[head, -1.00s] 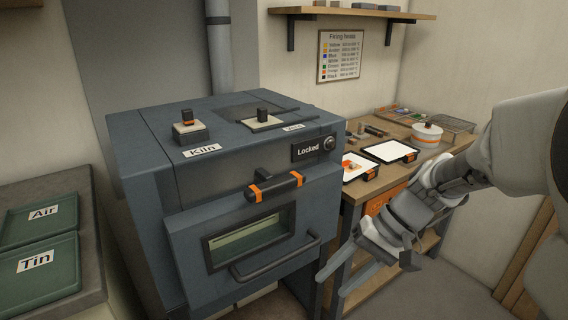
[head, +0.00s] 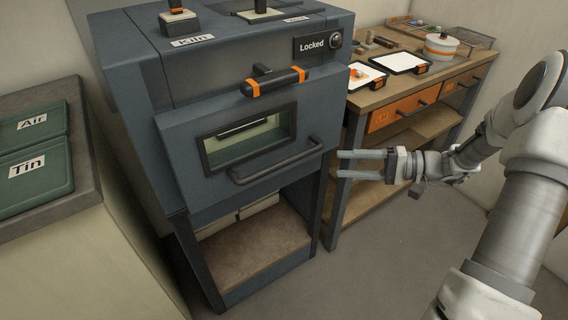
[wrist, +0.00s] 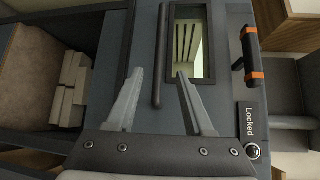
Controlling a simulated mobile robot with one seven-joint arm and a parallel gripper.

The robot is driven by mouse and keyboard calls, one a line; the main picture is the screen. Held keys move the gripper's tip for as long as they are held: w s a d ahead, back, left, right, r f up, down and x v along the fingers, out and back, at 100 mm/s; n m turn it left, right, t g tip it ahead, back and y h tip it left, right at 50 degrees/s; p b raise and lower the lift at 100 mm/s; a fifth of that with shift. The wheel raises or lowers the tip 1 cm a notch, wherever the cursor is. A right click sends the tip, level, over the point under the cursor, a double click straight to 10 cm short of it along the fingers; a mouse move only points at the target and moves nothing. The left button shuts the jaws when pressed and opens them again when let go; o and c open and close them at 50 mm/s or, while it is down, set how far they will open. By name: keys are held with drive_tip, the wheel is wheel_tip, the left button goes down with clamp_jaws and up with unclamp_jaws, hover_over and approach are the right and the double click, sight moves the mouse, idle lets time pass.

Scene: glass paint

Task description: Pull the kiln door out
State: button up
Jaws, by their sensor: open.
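The kiln door (head: 178,150) is a blue-grey panel on the kiln front, with a small window (head: 248,140) and a dark bar handle (head: 276,165) below it. The door looks closed. My gripper (head: 340,164) is open and empty, its fingers pointing left toward the right end of the handle, apart from it. In the wrist view, the handle (wrist: 158,60) runs between the two open fingers (wrist: 160,80), beyond their tips. The window (wrist: 188,45) is just right of it there. A black latch with orange bands (head: 274,82) sits above the window.
A "Locked" sign (head: 311,45) is on the kiln's upper front. An open shelf (head: 250,245) lies under the door. A wooden bench (head: 385,92) with trays and a white pot (head: 441,46) stands at right. Green Tin and Air trays lie at left. Floor in front is clear.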

sight(290, 163)
drive_tip(key=b+x, duration=0.1)
drive_tip(key=x, duration=1.4)
drive_tip(key=shift+s+a, duration=0.1)
drive_tip(key=shift+a, duration=0.2)
clamp_jaws()
idle(0.6)
